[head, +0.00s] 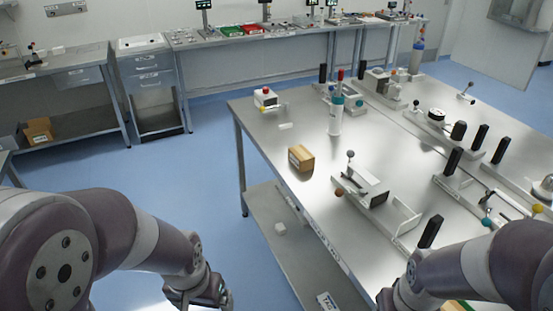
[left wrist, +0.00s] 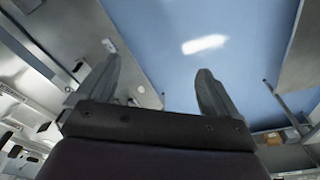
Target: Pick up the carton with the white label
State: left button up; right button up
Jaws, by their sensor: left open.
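A small brown carton (head: 301,158) stands on the steel table near its left edge. I cannot make out a white label on it. Another brown carton (head: 38,131) sits on the low shelf of the bench at the far left. My left gripper (head: 198,296) is low at the front, over the floor and apart from the cartons. In the left wrist view my left gripper (left wrist: 158,66) is open, with nothing between its fingers. My right gripper (head: 390,300) is at the table's near edge, and its jaws are not clear.
The steel table (head: 262,137) carries a white bottle (head: 336,116) and a metal fixture (head: 372,190) near the carton. A lower shelf (head: 270,252) holds a small white block (head: 280,229). Blue floor (head: 185,165) is clear left of the table.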

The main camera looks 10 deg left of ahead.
aim_at(303, 161)
jog(key=i+j+z, duration=0.1)
jog(key=z, duration=0.35)
jog(key=j+z, duration=0.1)
jog(key=z, duration=0.35)
jog(key=i+j+z, duration=0.1)
jog(key=z, duration=0.4)
jog(key=j+z, duration=0.2)
jog(key=z, duration=0.25)
jog(key=j+z, duration=0.3)
jog(key=j, duration=0.3)
jog(key=j+z, duration=0.3)
jog(key=j, duration=0.35)
jog(key=j+z, duration=0.25)
jog(key=j, duration=0.35)
jog(key=k+j+z, duration=0.15)
jog(key=j+z, duration=0.15)
jog(key=j, duration=0.3)
jog(key=k+j, duration=0.15)
jog(key=j, duration=0.25)
jog(key=k+j, duration=0.1)
jog(key=j, duration=0.3)
jog(key=k+j, duration=0.15)
jog(key=j, duration=0.2)
